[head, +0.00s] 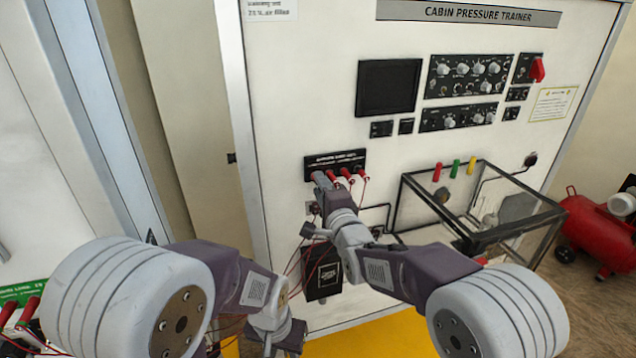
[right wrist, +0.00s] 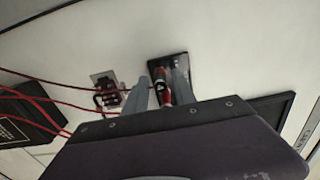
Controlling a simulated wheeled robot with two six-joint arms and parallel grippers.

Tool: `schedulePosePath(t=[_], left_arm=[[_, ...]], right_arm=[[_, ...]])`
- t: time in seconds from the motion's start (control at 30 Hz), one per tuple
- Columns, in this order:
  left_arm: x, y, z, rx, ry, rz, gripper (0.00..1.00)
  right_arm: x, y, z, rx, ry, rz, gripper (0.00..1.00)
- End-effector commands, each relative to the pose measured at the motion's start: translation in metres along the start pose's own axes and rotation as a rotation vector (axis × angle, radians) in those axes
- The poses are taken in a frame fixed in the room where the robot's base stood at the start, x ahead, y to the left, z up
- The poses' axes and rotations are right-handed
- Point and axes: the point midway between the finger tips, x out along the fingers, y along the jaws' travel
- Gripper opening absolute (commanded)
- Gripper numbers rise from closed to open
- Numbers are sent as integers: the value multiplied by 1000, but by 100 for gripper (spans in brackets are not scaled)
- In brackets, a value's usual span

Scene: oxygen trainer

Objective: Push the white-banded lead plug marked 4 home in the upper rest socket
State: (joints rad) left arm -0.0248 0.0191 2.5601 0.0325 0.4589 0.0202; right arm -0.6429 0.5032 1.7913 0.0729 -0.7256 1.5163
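My right gripper (head: 322,184) is at the left end of the black socket strip (head: 335,160) on the trainer's front panel. In the right wrist view its two grey fingers (right wrist: 162,90) stand either side of a red lead plug (right wrist: 161,76) with a pale band, and they look closed on it. The plug points at a black socket plate (right wrist: 178,62); its tip is hidden, so its depth cannot be told. The number 4 is not legible. My left gripper (head: 285,332) is low at the bottom of the head view, its fingers not clearly shown.
Other red plugs (head: 346,173) sit along the strip beside the gripper. A small grey socket plate (right wrist: 104,80) is to the left, with red leads (right wrist: 60,88) crossing there. A black box (head: 323,278) is below. A black-framed clear case (head: 405,205) stands to the right.

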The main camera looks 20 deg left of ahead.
Motion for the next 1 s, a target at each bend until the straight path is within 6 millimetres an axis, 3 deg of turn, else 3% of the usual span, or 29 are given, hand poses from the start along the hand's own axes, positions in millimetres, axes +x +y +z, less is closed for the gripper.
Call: schedulePosePath(t=[1.0], left_arm=[[8, 0, 1, 0, 0, 0, 36]], right_arm=[[0, -1, 0, 0, 0, 0, 32]])
